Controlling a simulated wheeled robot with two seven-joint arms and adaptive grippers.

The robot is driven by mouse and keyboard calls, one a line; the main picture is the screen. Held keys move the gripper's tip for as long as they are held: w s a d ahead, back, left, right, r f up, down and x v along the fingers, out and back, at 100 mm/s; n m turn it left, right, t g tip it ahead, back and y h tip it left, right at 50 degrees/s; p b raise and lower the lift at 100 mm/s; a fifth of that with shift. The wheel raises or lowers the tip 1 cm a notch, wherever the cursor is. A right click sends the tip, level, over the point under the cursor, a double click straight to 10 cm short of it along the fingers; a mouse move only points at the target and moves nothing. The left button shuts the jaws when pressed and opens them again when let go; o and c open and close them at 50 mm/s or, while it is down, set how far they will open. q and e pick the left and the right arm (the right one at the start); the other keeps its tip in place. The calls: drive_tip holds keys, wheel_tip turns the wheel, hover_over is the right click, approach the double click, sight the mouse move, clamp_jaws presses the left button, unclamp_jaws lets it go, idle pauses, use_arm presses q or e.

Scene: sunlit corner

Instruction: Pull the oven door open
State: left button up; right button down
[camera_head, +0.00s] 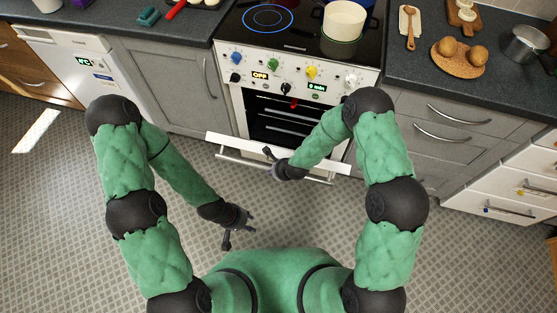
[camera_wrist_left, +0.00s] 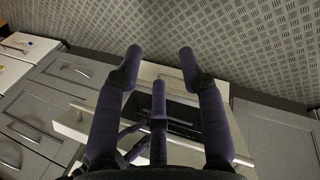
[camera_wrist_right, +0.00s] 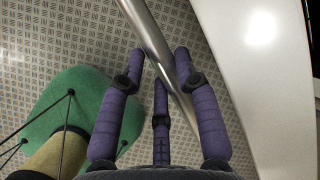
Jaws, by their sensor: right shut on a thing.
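The white oven (camera_head: 300,70) stands in the counter, and its door (camera_head: 232,143) is tilted partly open, with the dark cavity and racks (camera_head: 285,125) showing behind it. The silver door handle (camera_head: 228,158) runs along the door's front. My right gripper (camera_head: 272,160) is at the handle near its middle. In the right wrist view my right fingers (camera_wrist_right: 160,65) are closed around the handle bar (camera_wrist_right: 148,35) beside the white door panel (camera_wrist_right: 262,70). My left gripper (camera_head: 238,230) is open and empty over the floor, in front of the door and left of my right gripper.
A cream pot (camera_head: 343,22) stands on the cooktop (camera_head: 268,38) above the oven. Grey drawers (camera_head: 440,130) are at the right and a grey cabinet (camera_head: 165,80) at the left, next to a white dishwasher (camera_head: 85,75). The patterned floor (camera_head: 60,200) before the oven is clear.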

use_arm(q)
drive_tip(key=shift+f+b, duration=0.65)
drive_tip(key=shift+f, duration=0.2)
use_arm(e)
drive_tip(key=shift+s+a+f, duration=0.2)
drive_tip(key=shift+s+f, duration=0.55)
drive_tip(key=shift+s, duration=0.15)
drive_tip(key=shift+s+a+f, duration=0.15)
drive_tip(key=shift+s+f, duration=0.6)
drive_tip(key=shift+s, duration=0.15)
use_arm(q)
drive_tip(key=shift+c, duration=0.3)
